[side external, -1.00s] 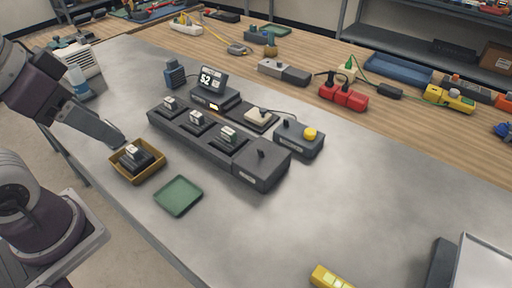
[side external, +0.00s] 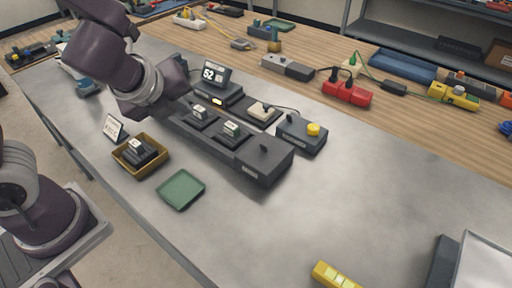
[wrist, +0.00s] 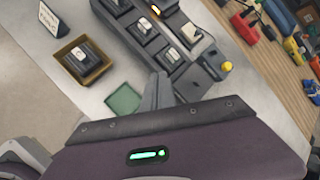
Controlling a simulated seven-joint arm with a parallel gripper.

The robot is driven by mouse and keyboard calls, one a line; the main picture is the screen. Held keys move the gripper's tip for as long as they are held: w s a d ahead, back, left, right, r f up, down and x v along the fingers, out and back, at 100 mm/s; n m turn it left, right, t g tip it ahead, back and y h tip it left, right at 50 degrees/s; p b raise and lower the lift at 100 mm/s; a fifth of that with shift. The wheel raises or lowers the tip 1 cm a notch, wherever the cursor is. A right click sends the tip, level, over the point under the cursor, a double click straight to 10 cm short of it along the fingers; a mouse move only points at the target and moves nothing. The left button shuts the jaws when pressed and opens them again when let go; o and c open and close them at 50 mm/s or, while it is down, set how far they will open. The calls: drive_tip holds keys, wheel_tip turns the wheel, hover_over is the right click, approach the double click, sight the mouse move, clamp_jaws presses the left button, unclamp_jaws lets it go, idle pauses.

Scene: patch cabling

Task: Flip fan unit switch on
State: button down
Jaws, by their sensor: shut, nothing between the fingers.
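A long dark strip (side external: 226,146) lies on the grey metal table, with labelled modules (side external: 232,129) in its slots and a small black lever switch (side external: 264,149) on its right end block. Labels are too small to read, so I cannot tell which part is the fan unit. My gripper's fingers are hidden behind my wrist in the side view, which covers the strip's left end. In the wrist view my gripper (wrist: 160,90) is shut and empty, its fingers overlapping the strip's near end. Whether they touch it I cannot tell.
A brown tray (side external: 121,163) holds a dark module, with a small white placard (side external: 114,128) behind it. A green tray (side external: 181,189) is empty.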

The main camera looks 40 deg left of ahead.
sight(264, 148)
drive_tip(key=w+d+f+m+h, duration=0.2)
drive_tip(key=d+f+m, duration=0.6)
drive_tip(key=m, duration=0.4)
drive_tip(key=shift+w+d+f+m+h, duration=0.3)
drive_tip(key=shift+w+d+h, duration=0.1)
drive_tip(key=shift+d+h, duration=0.3)
drive_tip(key=x, duration=0.9)
drive_tip(key=shift+f, duration=0.35)
drive_tip(key=w, duration=0.3)
drive_tip(key=shift+w+r, duration=0.2)
drive_tip(key=shift+r, duration=0.2)
drive_tip(key=shift+w+r, duration=0.15)
drive_tip(key=shift+w, duration=0.2)
